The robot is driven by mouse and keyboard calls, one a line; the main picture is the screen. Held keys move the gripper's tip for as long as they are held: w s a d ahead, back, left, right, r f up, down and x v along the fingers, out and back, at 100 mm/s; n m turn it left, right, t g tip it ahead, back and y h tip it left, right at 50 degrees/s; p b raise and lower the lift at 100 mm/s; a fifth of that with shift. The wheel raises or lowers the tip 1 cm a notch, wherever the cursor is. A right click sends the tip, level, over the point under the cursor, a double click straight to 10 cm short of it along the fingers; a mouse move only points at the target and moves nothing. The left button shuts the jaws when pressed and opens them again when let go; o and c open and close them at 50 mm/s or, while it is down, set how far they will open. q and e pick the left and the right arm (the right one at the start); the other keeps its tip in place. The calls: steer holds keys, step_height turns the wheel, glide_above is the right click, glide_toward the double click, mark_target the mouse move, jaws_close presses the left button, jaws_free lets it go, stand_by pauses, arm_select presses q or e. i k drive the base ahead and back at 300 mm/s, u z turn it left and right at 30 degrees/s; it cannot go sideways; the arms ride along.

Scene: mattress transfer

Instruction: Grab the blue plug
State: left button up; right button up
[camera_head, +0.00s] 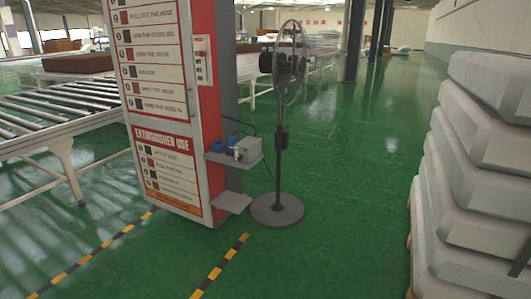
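A small blue object (218,145), which looks like the blue plug, sits on a small grey shelf (248,163) on the side of a red and white cabinet. It is next to a grey box (245,149) on the same shelf. At this distance its exact shape and whether it is fitted into anything cannot be made out. Neither of my grippers is in view.
A standing fan (281,140) on a round base is right of the shelf. The cabinet (166,120) carries extinguisher signs. A roller conveyor (60,110) is at left, stacked mattresses (475,180) at right.

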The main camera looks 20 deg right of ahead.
mark_target(231, 139)
steer(key=z, duration=0.2)
steer(key=k, duration=0.7)
steer(key=z, duration=1.25)
steer(key=i, duration=1.9)
steer(key=z, duration=0.1)
